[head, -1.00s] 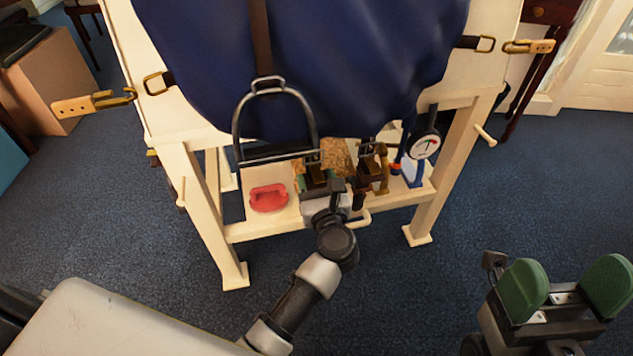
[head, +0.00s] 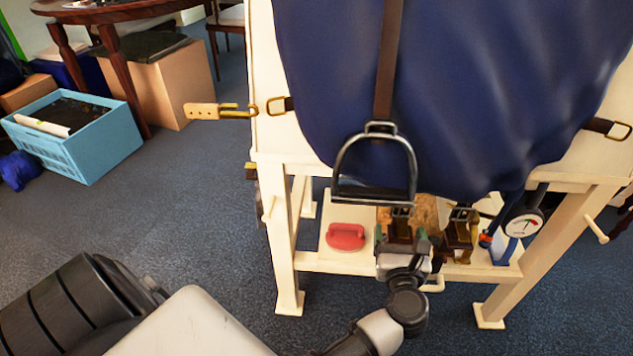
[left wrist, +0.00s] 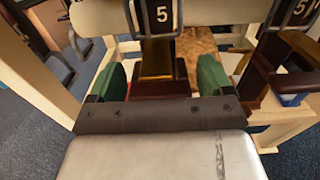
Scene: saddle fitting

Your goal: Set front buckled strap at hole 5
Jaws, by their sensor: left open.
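A tan strap with holes (head: 203,111) and a brass buckle sticks out from the left side of the blue-draped stand, beside a dark buckled strap (head: 281,105). Another dark strap with a buckle (head: 606,127) is at the right edge. My left gripper (head: 402,240) is at the low shelf, in front of a brown block with brass (head: 400,222). In the left wrist view its green pads (left wrist: 161,80) are open on either side of the brown block (left wrist: 158,89), below a dark plate marked 5 (left wrist: 161,14). Contact cannot be told. My right gripper is not in view.
A second brown and brass fixture (head: 461,235) stands right of the gripper; its plate marked 5 (left wrist: 300,9) shows too. A red handled item (head: 346,237), a dial gauge (head: 523,224) and a stirrup (head: 375,190) are near. A blue crate (head: 90,150) stands on the floor left.

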